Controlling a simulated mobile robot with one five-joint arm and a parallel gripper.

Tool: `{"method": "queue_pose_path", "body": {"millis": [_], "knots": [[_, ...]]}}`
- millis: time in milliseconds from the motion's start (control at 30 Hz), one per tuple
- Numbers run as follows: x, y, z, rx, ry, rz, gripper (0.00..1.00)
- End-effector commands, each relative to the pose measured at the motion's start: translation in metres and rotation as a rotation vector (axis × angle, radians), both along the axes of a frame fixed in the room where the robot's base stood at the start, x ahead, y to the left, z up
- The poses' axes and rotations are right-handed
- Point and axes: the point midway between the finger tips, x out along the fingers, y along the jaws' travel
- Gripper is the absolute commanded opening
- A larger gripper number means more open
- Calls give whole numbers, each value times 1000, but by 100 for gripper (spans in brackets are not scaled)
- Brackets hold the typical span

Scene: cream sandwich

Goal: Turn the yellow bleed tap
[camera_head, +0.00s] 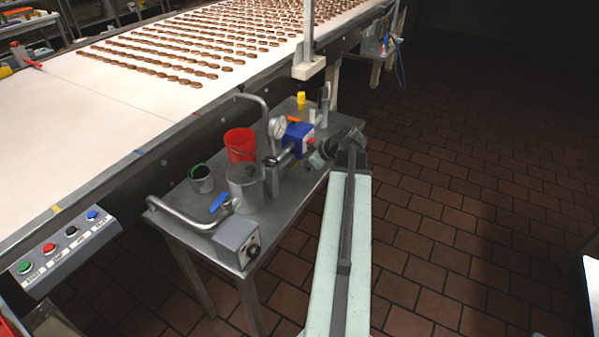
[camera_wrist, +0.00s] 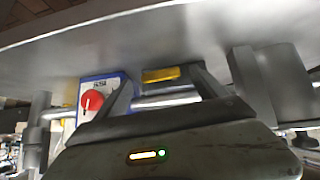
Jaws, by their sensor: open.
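The yellow bleed tap (camera_wrist: 161,74) shows in the wrist view as a short flat yellow piece beside a shiny metal pipe (camera_wrist: 165,99). My gripper (camera_wrist: 160,79) is open, and its two dark fingers stand to the left and right of the yellow piece. I cannot tell whether either finger touches it. In the head view my gripper (camera_head: 319,158) is at the right edge of the metal table, beside the pipework. I cannot make out the tap there; my gripper and the fittings may hide it.
A blue box (camera_head: 298,137) and a round gauge (camera_head: 278,127) sit close to my gripper. Its red knob (camera_wrist: 92,101) shows in the wrist view. A red bucket (camera_head: 240,144), a blue-handled valve (camera_head: 219,202) and a small yellow item (camera_head: 301,97) stand on the table (camera_head: 285,205). The floor at right is clear.

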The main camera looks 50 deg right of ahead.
Motion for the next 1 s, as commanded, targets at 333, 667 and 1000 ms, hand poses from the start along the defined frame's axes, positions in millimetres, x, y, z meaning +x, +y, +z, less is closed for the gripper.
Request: {"method": "queue_pose_path", "body": {"millis": [333, 667, 1000], "knots": [[9, 2, -9, 0, 0, 0, 79], [10, 0, -10, 15, 3, -1, 19], [10, -1, -11, 85, 20, -2, 20]]}}
